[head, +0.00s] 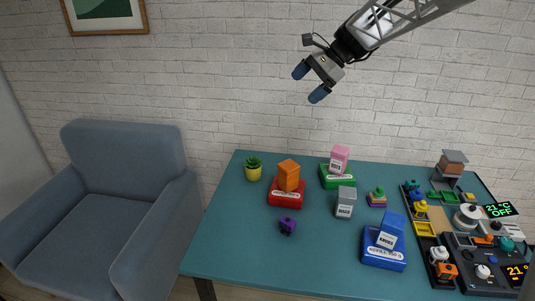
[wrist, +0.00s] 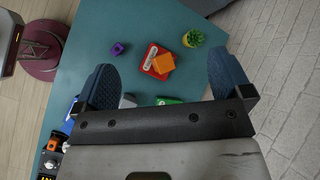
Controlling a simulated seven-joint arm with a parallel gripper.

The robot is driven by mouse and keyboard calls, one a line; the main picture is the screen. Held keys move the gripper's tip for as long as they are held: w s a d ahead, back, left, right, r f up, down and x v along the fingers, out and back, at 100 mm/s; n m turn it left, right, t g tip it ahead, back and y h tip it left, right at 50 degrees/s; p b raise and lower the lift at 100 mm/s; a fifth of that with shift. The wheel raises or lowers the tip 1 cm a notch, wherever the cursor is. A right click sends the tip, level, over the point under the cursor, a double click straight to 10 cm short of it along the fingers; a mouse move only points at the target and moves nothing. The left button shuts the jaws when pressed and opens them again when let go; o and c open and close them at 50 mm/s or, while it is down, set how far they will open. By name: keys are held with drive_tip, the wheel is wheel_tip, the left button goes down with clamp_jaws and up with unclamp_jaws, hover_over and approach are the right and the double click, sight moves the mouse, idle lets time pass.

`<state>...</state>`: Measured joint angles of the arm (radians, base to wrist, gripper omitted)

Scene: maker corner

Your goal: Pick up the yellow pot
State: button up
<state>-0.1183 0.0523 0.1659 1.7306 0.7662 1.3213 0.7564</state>
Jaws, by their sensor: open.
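The yellow pot (head: 253,174) holds a green spiky plant and stands upright at the far left of the teal table in the head view. In the wrist view the pot (wrist: 186,41) shows at the top, partly covered by its plant, between my fingers but well beyond them. My gripper (head: 310,84) is high above the table in front of the brick wall, up and to the right of the pot in the head view. Its two blue fingers are spread apart with nothing between them, as the wrist view (wrist: 166,85) also shows.
An orange block (head: 288,176) on a red base (head: 287,193) stands close right of the pot. A purple block (head: 287,226) lies in front. Green and blue bases, a grey block (head: 345,202) and gadgets fill the right. The table's (head: 228,224) left front is clear.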

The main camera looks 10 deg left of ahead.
drive_tip(key=shift+w+a+f+m+g+y, duration=0.5)
drive_tip(key=shift+w+a+f+m+y, duration=1.05)
drive_tip(key=shift+w+a, duration=2.75)
drive_tip(key=shift+w+a+f+m+g+y, duration=0.7)
drive_tip(key=shift+w+a+f, duration=1.65)
drive_tip(key=shift+w, duration=3.6)
approach(253, 164)
drive_tip(key=shift+w+a+f, duration=0.15)
drive_tip(key=shift+a+f, duration=0.35)
drive_tip(key=shift+f, duration=0.1)
drive_tip(key=shift+w+a+f, duration=0.2)
drive_tip(key=shift+a+f, duration=0.35)
drive_tip(key=shift+y, duration=0.25)
drive_tip(key=shift+x, duration=1.25)
drive_tip(key=shift+a, duration=0.1)
drive_tip(key=shift+x, duration=2.55)
